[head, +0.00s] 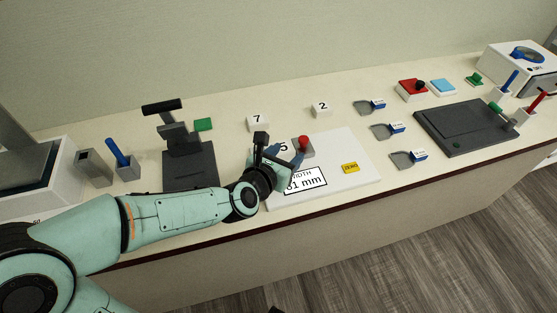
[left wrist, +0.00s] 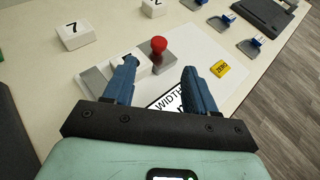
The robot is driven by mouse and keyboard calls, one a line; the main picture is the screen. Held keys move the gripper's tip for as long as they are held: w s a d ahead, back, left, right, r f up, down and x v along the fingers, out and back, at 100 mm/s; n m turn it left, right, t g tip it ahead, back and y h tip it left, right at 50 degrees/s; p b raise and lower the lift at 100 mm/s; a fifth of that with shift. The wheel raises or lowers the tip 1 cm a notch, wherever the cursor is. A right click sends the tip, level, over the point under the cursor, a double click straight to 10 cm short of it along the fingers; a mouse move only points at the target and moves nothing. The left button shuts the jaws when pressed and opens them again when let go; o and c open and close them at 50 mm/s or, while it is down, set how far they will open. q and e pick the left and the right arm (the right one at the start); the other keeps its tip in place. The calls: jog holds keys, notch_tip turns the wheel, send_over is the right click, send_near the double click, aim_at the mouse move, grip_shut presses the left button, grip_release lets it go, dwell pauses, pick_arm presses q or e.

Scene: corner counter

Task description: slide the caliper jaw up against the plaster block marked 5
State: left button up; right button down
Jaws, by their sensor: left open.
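The plaster block marked 5 (head: 284,147) sits on the white caliper board (head: 345,148), partly hidden by my left gripper. The sliding jaw (head: 306,151) is a grey piece with a red knob (head: 303,140), just right of the block. In the left wrist view the red knob (left wrist: 158,45) stands beyond the space between my fingers. My left gripper (head: 281,162) is open, with blue fingers low over the board, near the block and jaw. The left finger overlaps the block in the wrist view. I cannot tell whether jaw and block touch.
Blocks marked 7 (head: 257,122) and 2 (head: 321,109) stand behind the board. A partly covered WIDTH display (head: 306,182) and yellow ZERO tag (head: 350,168) are on the board.

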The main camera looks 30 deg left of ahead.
pick_arm(q)
jog(key=v, duration=0.4)
dwell(1.3)
